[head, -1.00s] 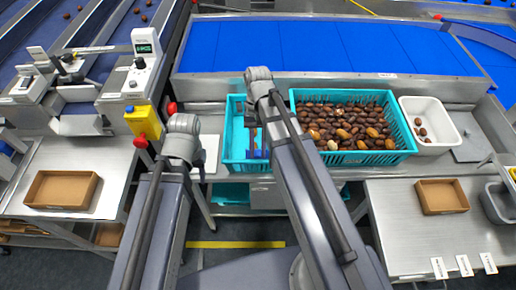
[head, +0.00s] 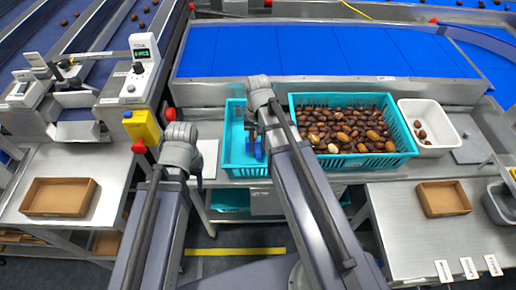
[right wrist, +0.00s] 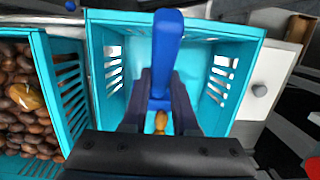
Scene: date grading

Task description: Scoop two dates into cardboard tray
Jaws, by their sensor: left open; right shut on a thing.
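My right gripper (right wrist: 158,90) is shut on a blue tool (right wrist: 166,45), probably the scoop, over the turquoise crate without dates in view (right wrist: 240,40). In the head view the tool (head: 258,147) is partly hidden by my right arm. A small tan piece (right wrist: 160,122) shows between the fingers; I cannot tell what it is. Many brown dates (head: 345,125) fill the larger turquoise crate (head: 365,161) beside it. My left gripper (head: 186,170) is open, left of the crates, its fingers mostly hidden. Empty cardboard trays stand on the left table (head: 55,212) and right table (head: 444,198).
A white tub (head: 445,111) with a few dates stands right of the large crate. A blue conveyor (head: 320,47) runs behind. A yellow box (head: 141,127) and a scale-like device (head: 143,60) are at left. A grey bin (head: 500,205) is at the far right.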

